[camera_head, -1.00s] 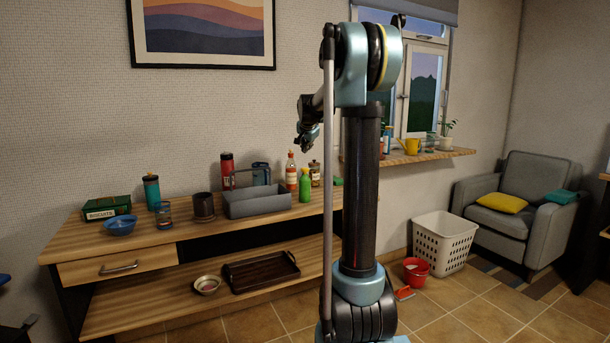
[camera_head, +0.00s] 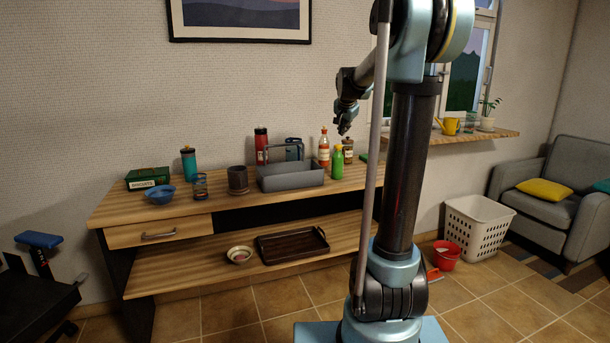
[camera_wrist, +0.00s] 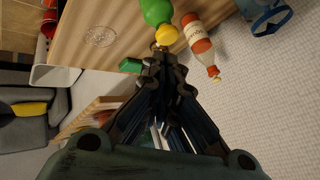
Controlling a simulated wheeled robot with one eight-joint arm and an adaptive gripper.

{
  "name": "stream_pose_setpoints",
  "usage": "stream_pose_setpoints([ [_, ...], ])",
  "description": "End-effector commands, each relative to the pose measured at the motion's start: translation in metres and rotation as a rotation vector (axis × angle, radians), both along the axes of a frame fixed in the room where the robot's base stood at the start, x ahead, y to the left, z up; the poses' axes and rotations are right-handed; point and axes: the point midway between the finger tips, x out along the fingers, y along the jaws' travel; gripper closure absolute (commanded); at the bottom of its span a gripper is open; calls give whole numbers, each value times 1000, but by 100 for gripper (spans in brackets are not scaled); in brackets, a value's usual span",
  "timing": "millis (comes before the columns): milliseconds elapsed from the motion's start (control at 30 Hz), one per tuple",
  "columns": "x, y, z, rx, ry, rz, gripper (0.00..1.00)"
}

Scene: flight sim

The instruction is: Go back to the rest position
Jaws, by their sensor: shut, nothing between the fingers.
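My gripper (camera_head: 344,126) shows in the head view, hanging from my raised arm above the right part of the wooden sideboard (camera_head: 110,206). It is shut and empty. In the wrist view my gripper (camera_wrist: 163,62) points toward the sideboard top, with its fingertips together. A green bottle with a yellow cap (camera_wrist: 154,12) and a sauce bottle with a red label (camera_wrist: 199,44) appear just beyond the fingertips. In the head view the green bottle (camera_head: 337,164) and the sauce bottle (camera_head: 324,148) stand upright below the gripper.
A grey caddy (camera_head: 290,178), a dark cup (camera_head: 237,180), a blue bowl (camera_head: 160,197) and a green box (camera_head: 148,178) stand on the sideboard. A dark tray (camera_head: 292,246) lies on its lower shelf. A white basket (camera_head: 478,228) and a red bucket (camera_head: 446,256) stand on the floor right.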

Motion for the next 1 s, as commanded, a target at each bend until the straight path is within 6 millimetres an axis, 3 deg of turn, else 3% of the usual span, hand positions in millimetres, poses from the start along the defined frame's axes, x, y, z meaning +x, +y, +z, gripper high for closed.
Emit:
stream_pose_setpoints([
  [100, -50, -1, -13, -38, 51, 51, 100],
  [467, -194, 0, -66, -145, 209, 230, 100],
  [1000, -394, 5, -182, -254, 425, 541, 100],
])
